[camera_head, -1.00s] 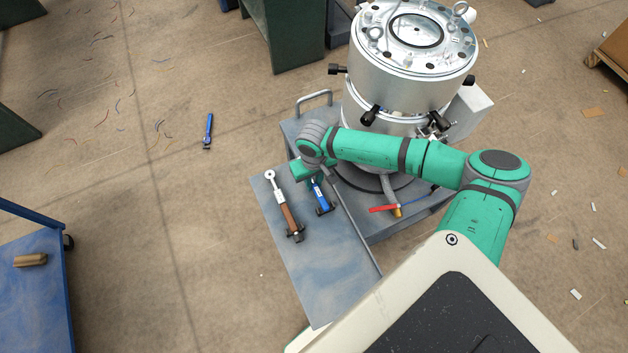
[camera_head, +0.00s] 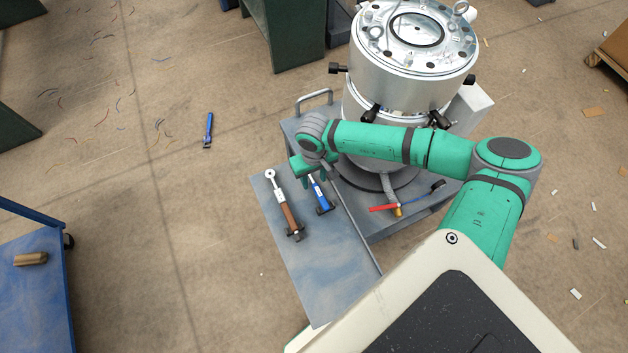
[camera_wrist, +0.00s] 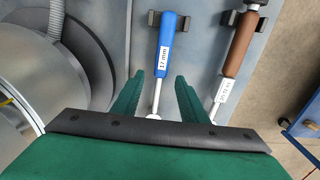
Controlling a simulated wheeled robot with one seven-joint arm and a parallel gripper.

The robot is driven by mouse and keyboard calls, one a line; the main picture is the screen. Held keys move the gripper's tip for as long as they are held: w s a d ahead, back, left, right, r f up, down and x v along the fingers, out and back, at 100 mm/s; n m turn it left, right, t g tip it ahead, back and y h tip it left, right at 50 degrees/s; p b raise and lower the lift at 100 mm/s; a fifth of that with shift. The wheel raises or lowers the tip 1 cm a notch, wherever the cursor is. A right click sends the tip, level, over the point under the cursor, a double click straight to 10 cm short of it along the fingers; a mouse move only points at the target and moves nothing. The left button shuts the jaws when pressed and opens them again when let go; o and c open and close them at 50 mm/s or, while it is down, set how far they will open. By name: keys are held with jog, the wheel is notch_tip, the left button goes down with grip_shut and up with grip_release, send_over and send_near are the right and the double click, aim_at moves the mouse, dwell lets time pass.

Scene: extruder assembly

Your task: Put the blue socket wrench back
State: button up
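The blue socket wrench (camera_head: 319,197) lies on the grey side shelf (camera_head: 335,270) of the cart. In the wrist view its blue handle (camera_wrist: 167,48), labelled 17 mm, rests in a dark holder (camera_wrist: 153,18), with its metal shaft running back toward my gripper. My gripper (camera_wrist: 160,76) is open, its two green fingers apart on either side of the shaft; I cannot tell how high above it they are. In the head view my gripper (camera_head: 313,178) is over the far end of the wrench, partly hiding it.
A brown-handled wrench (camera_head: 286,208) lies to the left of the blue one. A large metal extruder vessel (camera_head: 410,60) stands behind, and a red-handled valve (camera_head: 384,208) is to the right. Another blue tool (camera_head: 209,128) lies on the floor. The shelf's near part is bare.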

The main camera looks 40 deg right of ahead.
notch_tip(320, 180, up, 8)
jog(key=shift+r, duration=0.15)
dwell(0.3)
